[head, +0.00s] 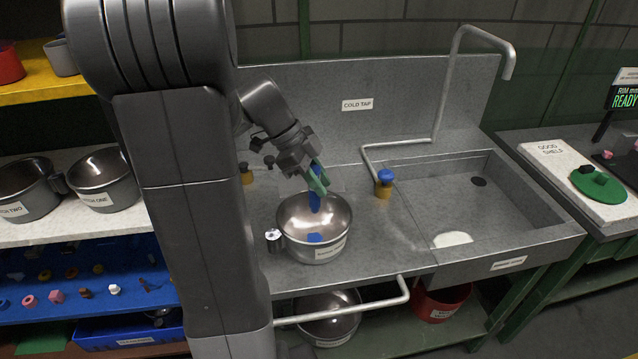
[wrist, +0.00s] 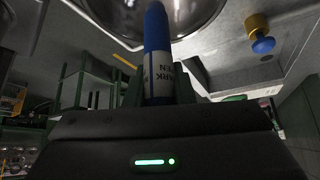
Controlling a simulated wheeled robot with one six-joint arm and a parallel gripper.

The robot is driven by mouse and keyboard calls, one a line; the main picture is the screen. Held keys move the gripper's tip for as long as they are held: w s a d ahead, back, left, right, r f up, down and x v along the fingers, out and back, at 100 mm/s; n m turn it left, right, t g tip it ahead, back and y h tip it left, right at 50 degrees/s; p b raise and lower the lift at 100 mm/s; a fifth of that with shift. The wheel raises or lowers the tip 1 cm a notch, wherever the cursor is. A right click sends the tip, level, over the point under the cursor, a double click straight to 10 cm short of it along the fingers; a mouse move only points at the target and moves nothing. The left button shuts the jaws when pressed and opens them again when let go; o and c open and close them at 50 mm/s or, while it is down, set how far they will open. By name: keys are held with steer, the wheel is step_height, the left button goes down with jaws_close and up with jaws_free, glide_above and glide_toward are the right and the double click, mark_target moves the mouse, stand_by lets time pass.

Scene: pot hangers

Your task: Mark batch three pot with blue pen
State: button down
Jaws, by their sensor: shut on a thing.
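A steel pot (head: 336,240) with a white label too small to read stands on the grey counter beside the sink. My gripper (head: 318,180), with green fingers, is shut on the blue pen (head: 315,203) above the pot. The pen points down over the pot's opening; I cannot tell whether its tip touches the pot. A blue patch shows low inside the pot, a mark or a reflection. In the wrist view the blue pen (wrist: 157,50) stands between the fingers, with the pot's shiny metal (wrist: 195,12) close to its far end.
A tap with a blue knob (head: 385,178) stands right of the pot, before the sink (head: 500,215). Two labelled pots (head: 100,180) sit on the left shelf. A rail (head: 405,288) runs along the counter front. A green board (head: 598,184) lies far right.

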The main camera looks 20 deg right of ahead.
steer(key=shift+r+p, duration=1.55)
steer(key=shift+r, duration=1.45)
steer(key=w+a+f+n+t+y, duration=0.1)
steer(key=w+a+f+n+t, duration=0.4)
steer(key=w+a+n, duration=0.3)
steer(key=w+a+f+n+t+y, duration=0.2)
steer(key=w+a+f+n+t, duration=0.3)
steer(key=w+n, duration=0.9)
steer(key=shift+w+a+f+n+t, duration=0.4)
steer(key=shift+a+f, duration=0.75)
steer(key=shift+a, duration=1.05)
